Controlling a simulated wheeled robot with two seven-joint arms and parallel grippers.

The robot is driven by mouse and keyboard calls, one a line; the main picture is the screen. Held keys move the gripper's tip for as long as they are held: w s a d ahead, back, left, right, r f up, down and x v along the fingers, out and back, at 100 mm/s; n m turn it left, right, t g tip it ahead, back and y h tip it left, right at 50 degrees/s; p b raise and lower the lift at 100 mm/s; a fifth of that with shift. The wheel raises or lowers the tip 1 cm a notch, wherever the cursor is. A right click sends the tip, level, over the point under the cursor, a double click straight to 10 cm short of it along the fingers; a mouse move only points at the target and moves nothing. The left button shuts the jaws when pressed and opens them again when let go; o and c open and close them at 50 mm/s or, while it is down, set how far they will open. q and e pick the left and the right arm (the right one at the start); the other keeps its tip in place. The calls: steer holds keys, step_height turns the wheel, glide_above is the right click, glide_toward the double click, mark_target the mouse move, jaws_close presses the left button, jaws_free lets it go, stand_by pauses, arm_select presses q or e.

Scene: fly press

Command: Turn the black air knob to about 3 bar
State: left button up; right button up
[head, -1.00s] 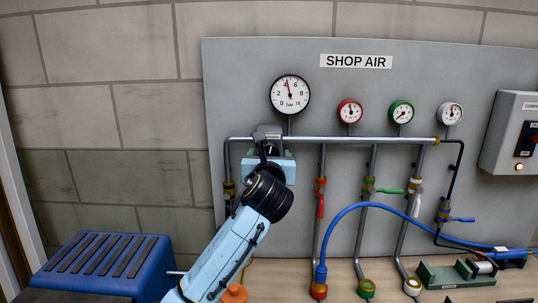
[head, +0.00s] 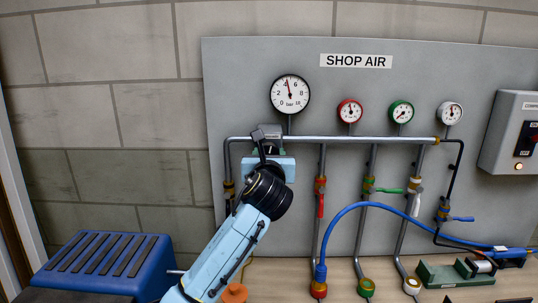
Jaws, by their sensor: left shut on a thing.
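My left gripper (head: 269,150) reaches up from below to the regulator (head: 270,131) on the pipe at the left of the panel. It is shut on the black air knob under the regulator; the gripper and wrist hide most or all of the knob. The large white gauge (head: 290,94) above, marked in bar from 0 to 10, has its needle nearly upright, between 4 and 6 and closer to 4. My right gripper is not in view.
Small red (head: 350,110), green (head: 401,111) and white (head: 450,113) gauges sit right of the large one. Drop pipes with coloured valve levers and a blue hose (head: 340,216) lie right of my arm. A blue ribbed box (head: 100,262) stands at lower left.

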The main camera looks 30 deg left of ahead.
arm_select(q)
steer(key=shift+r+n+p, duration=0.1)
steer(key=shift+n+p, duration=1.6)
steer(key=shift+n, duration=0.3)
steer(key=shift+a+n+p, duration=0.15)
steer(key=shift+n+p, duration=0.7)
steer(key=shift+n, duration=1.35)
steer(key=o, duration=1)
steer(key=shift+s, duration=0.1)
